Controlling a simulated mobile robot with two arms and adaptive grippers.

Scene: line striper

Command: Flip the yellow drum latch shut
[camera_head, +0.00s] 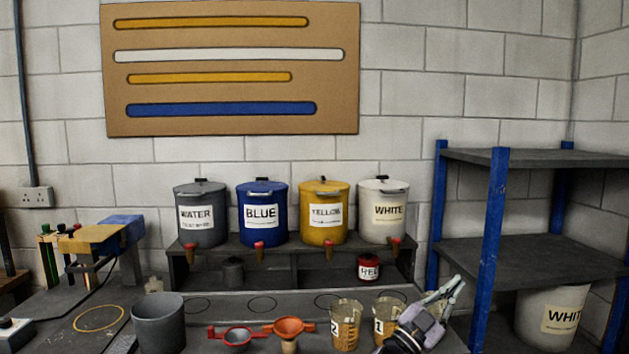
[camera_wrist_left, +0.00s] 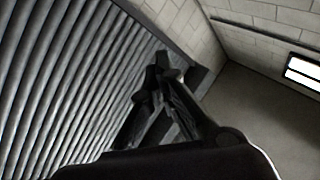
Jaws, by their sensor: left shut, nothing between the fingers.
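The yellow drum (camera_head: 313,232) stands upright on the dark rack in the head view, between the blue and white drums. Its lid is on. A small dark piece stands up at the top of the lid, and a grey metal piece crosses the lid's front; the latch is too small to tell open from shut.
The grey water drum (camera_head: 197,238), blue drum (camera_head: 262,232) and white drum (camera_head: 385,228) share the rack (camera_head: 300,275). Two numbered cups (camera_head: 345,335), red and orange funnels (camera_head: 289,326) and a grey bucket (camera_head: 158,325) stand in front. Blue-posted shelves (camera_head: 497,220) rise at right.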

